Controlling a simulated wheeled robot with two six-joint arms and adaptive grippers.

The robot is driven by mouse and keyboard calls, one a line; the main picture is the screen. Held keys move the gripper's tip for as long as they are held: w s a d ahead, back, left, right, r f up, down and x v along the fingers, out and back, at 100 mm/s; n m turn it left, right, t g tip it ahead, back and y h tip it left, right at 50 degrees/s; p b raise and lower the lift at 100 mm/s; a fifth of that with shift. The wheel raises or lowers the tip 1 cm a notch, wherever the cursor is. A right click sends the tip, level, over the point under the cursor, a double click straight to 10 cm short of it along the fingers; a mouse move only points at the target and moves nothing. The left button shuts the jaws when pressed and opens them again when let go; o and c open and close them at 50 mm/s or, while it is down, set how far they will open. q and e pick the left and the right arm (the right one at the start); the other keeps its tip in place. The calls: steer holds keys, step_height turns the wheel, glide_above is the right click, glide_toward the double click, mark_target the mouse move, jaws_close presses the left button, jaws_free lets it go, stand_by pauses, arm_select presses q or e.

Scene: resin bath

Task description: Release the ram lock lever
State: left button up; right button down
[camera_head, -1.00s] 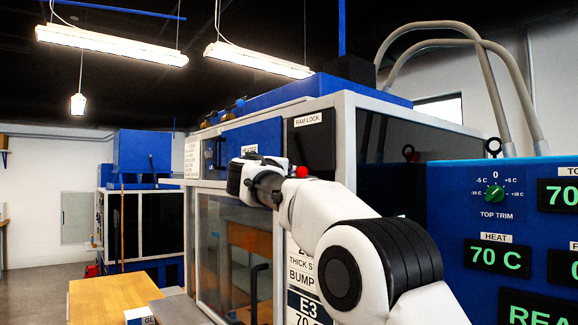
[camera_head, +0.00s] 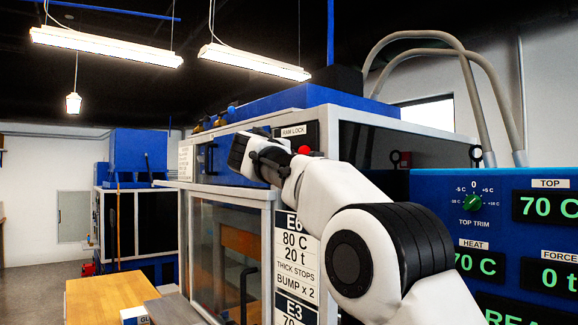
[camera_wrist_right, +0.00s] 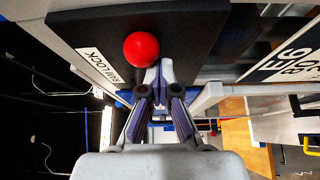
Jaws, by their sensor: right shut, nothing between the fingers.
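The ram lock lever shows as a round red knob (camera_head: 304,150) at the black panel under the RAM LOCK label (camera_head: 294,131). In the right wrist view the red knob (camera_wrist_right: 141,50) is large, just beyond and slightly left of my right gripper's (camera_wrist_right: 158,76) fingertips. Those fingers are closed together with nothing between them. I cannot tell whether they touch the knob or the lever shaft, which is hidden. In the head view my right arm reaches across to the panel, and its wrist hides part of the panel. My left gripper is not in view.
The blue and grey press cabinet (camera_head: 265,197) has a glazed door with a black handle (camera_head: 249,292). A blue control panel (camera_head: 440,186) stands close at the right. A wooden table (camera_head: 95,298) is at the lower left.

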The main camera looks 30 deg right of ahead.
steer(key=shift+s+r+p, duration=0.15)
steer(key=shift+r+p, duration=0.1)
steer(key=shift+r, duration=0.35)
steer(key=shift+s+r+p, duration=0.15)
steer(key=shift+r+p, duration=0.05)
steer(key=shift+r, duration=0.55)
